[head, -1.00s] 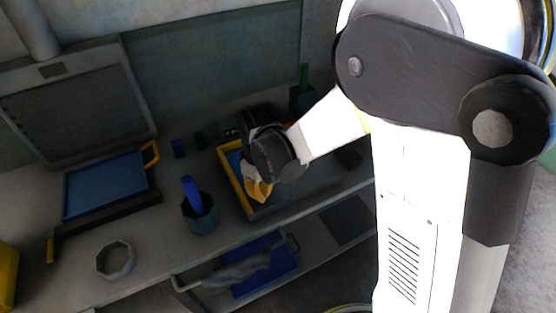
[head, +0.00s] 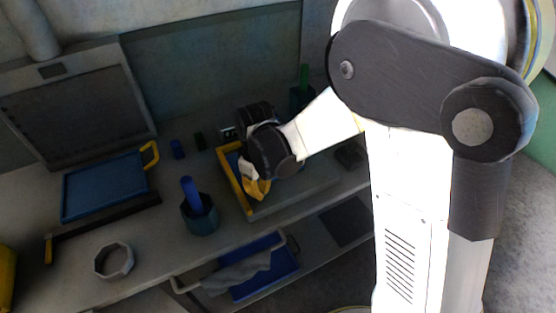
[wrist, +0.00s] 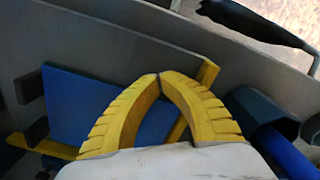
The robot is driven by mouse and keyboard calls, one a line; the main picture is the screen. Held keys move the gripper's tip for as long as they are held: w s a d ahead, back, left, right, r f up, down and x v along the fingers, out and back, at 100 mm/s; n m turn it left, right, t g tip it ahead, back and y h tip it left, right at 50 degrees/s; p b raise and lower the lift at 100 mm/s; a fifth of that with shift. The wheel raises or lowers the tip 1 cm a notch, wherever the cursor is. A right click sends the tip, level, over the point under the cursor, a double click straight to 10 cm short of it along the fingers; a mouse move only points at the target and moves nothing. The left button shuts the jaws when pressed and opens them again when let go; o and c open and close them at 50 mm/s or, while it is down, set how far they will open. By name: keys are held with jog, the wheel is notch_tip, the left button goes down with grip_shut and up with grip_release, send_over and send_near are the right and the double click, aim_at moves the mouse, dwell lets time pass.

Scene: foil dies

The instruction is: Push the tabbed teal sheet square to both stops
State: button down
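A flat blue sheet (wrist: 85,105) lies under my fingers in the wrist view; no clearly teal sheet or tab can be made out. In the head view a blue patch of it (head: 235,161) shows beside my wrist, which hides much of the rest. A yellow bar (head: 234,183) runs along the left of this grey-edged fixture. In the wrist view a yellow bar (wrist: 207,75) passes behind my right finger, and another yellow piece (wrist: 62,149) is at lower left. My gripper (wrist: 160,76) has its yellow fingertips together over the sheet, nothing visible between them. Contact with the sheet cannot be told.
A teal cup (head: 203,220) with a blue handle stands left of the fixture. A blue tray (head: 264,283) is below the bench's front edge. Small blocks (head: 178,149) stand behind.

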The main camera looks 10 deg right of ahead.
jog(key=shift+w+a, duration=0.25)
jog(key=shift+w, duration=0.7)
jog(key=shift+s+d, duration=0.15)
jog(key=shift+s, duration=0.45)
notch_tip(320, 180, up, 8)
jog(key=p, duration=0.5)
